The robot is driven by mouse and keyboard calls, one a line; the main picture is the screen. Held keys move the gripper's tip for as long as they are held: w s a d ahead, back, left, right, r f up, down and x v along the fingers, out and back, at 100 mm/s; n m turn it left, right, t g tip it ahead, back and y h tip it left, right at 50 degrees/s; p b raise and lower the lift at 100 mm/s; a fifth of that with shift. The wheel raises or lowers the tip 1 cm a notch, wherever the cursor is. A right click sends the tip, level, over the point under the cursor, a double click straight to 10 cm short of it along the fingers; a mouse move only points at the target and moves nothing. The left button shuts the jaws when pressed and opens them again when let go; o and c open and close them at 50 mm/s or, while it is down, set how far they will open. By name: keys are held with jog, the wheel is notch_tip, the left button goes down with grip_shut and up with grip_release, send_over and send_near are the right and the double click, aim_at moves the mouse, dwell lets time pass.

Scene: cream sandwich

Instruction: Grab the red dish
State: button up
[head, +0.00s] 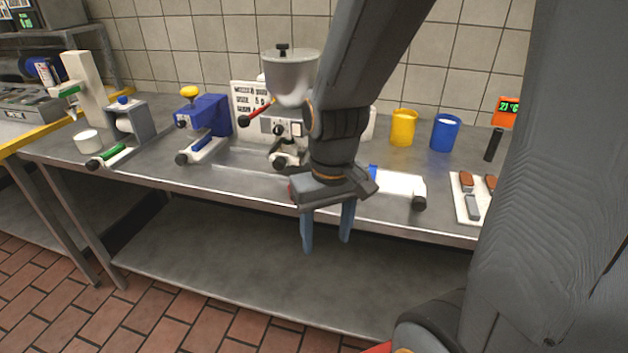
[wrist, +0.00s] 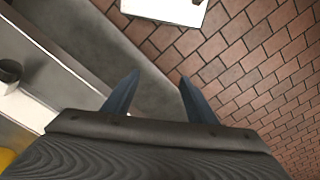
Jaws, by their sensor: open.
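I cannot pick out a red dish for certain in either view. A small red patch shows at the left edge of my gripper's body in the head view, too little to identify. My gripper (head: 326,245) points down in front of the table's front edge, its two blue fingers apart with nothing between them. In the wrist view my gripper (wrist: 160,76) is also open and empty, over the lower shelf and floor. My arm hides part of the table top behind it.
The steel table (head: 235,185) holds a grinder with a grey hopper (head: 291,80), a blue press (head: 205,117), a yellow cup (head: 404,128), a blue cup (head: 445,133) and a white tray (head: 461,208) with several small blocks. A lower shelf (head: 250,275) lies beneath. Tiled floor (head: 60,310) is clear at front left.

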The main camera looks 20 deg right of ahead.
jog(key=w+d+r+n+t+y+p, duration=0.1)
jog(key=w+r+n+p, duration=0.2)
jog(key=w, duration=0.4)
jog(key=w+d+r+n+t+y+p, duration=0.1)
jog(key=w+r+n+t+p, duration=0.2)
jog(key=w, duration=0.5)
jog(key=shift+g, duration=0.7)
jog(key=shift+x, duration=3.2)
jog(key=shift+w+r, duration=0.1)
jog(key=shift+w, duration=0.1)
jog(key=c, duration=0.8)
